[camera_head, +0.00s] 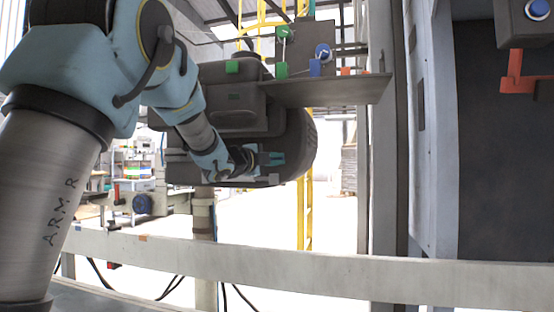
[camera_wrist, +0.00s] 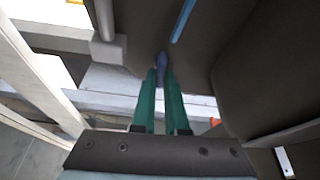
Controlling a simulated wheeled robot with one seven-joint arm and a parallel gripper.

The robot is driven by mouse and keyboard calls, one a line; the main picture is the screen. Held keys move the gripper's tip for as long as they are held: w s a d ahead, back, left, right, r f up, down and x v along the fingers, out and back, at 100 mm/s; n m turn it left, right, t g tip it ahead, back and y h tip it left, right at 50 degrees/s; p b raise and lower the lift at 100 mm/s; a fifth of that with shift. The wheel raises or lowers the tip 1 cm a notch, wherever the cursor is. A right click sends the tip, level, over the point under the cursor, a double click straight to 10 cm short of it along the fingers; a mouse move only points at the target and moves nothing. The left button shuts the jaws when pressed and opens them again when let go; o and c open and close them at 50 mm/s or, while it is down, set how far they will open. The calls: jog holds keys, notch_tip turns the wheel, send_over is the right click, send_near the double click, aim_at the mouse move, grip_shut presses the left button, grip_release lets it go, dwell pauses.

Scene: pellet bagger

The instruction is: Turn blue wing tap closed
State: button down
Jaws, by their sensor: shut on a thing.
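My gripper (camera_head: 272,158) reaches in under the shelf, close against the dark machine body (camera_head: 296,140). In the wrist view my gripper's green fingers (camera_wrist: 162,82) are nearly together. Between their tips is a small blue piece (camera_wrist: 162,60), which looks like the blue wing tap. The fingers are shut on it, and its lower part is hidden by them. A separate blue bar (camera_wrist: 183,20) lies on the dark surface beyond. In the head view I cannot make out the gripped piece.
A shelf (camera_head: 330,92) above my gripper carries a panel with a blue knob (camera_head: 322,52) and green parts (camera_head: 282,70). A pale rail (camera_head: 250,260) crosses the front. A grey cabinet (camera_head: 425,130) and an orange-red handle (camera_head: 515,80) stand at the right.

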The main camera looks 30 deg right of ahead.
jog(key=shift+m, duration=0.5)
jog(key=c, duration=0.9)
grip_release()
jog(key=shift+c, duration=0.2)
jog(key=v, duration=1)
jog(key=shift+a, duration=0.4)
jog(key=shift+s+r, duration=0.1)
jog(key=shift+r, duration=0.05)
